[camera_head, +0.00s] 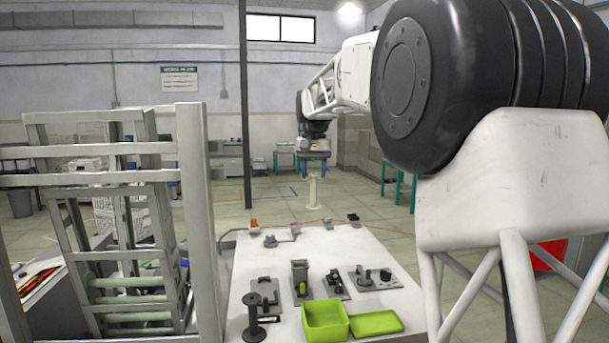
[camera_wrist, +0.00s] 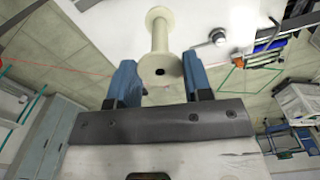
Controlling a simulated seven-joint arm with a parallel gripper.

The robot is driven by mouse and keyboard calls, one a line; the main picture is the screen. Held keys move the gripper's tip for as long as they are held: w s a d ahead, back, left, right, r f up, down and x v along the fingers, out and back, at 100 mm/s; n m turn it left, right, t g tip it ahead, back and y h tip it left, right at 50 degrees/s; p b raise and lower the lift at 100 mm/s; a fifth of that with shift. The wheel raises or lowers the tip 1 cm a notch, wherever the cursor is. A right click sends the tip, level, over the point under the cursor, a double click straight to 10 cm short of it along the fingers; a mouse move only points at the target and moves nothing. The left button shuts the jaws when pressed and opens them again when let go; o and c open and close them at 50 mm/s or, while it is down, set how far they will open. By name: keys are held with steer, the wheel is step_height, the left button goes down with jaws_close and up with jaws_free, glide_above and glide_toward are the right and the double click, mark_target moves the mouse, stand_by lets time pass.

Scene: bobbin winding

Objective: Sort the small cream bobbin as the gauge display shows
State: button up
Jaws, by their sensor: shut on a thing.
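The small cream bobbin (camera_head: 313,191) hangs upright below my gripper (camera_head: 313,174), high over the far end of the white table. In the wrist view, my gripper (camera_wrist: 161,80) has its blue fingers on either side of the near flange of the bobbin (camera_wrist: 160,38). The flange has a dark centre hole, and the shaft and other flange point away from the gripper. Several dark fixtures stand on the table, one a grey upright block (camera_head: 299,270) with a green part low on its front. I cannot make out a gauge reading.
A green open box (camera_head: 325,331) and a flat green tray or lid (camera_head: 376,322) are at the table's near end. A dark spool (camera_head: 254,314) stands left of them. A metal frame rack (camera_head: 190,200) rises along the left. The table's (camera_head: 345,252) far middle has free room.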

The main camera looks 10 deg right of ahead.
steer(key=shift+s+d+m, duration=0.3)
steer(key=shift+s+d, duration=0.2)
steer(key=shift+s, duration=0.25)
steer(key=s+d+f+m, duration=0.1)
steer(key=s+f+m, duration=0.3)
steer(key=s, duration=0.4)
steer(key=s+d+f+m, duration=0.1)
steer(key=s+f+m, duration=0.4)
steer(key=s, duration=0.4)
steer(key=s+d+f+m, duration=0.1)
steer(key=s+f+m, duration=0.3)
steer(key=s, duration=0.4)
steer(key=shift+s+d+f+m, duration=0.25)
steer(key=shift+s+f+m, duration=0.15)
steer(key=shift+m, duration=0.1)
steer(key=shift+f, duration=0.15)
steer(key=shift+f, duration=2.2)
steer(key=shift+f, duration=0.95)
steer(key=o, duration=0.8)
steer(key=shift+o, duration=0.2)
